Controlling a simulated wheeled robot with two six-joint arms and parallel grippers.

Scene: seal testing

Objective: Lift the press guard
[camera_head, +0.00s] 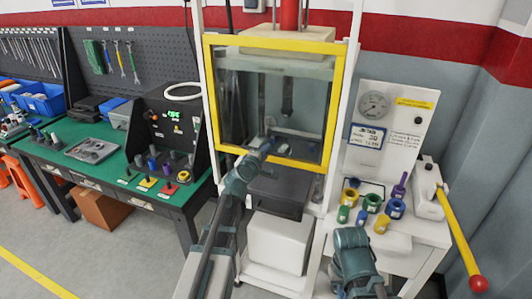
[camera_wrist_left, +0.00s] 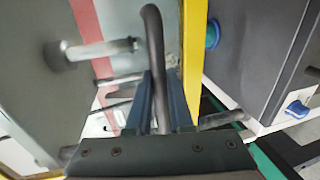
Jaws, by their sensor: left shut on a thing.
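The press guard (camera_head: 338,100) is a clear panel in a yellow frame across the front of the press. The press ram and the space under it show through the panel. My left gripper (camera_head: 267,143) is at the lower part of the guard. In the left wrist view, my left gripper's blue fingers (camera_wrist_left: 158,100) are shut on a dark, bent guard handle (camera_wrist_left: 152,35), beside the yellow frame (camera_wrist_left: 194,60). My right gripper (camera_head: 350,240) is low in front of the side table, away from the guard; its jaws cannot be made out.
Right of the press, a white table holds several coloured rings (camera_head: 372,202), a gauge panel (camera_head: 385,120) and a yellow lever with a red knob (camera_head: 460,240). A green-topped bench (camera_head: 110,170) with a black control box (camera_head: 172,125) stands at left. The floor at lower left is clear.

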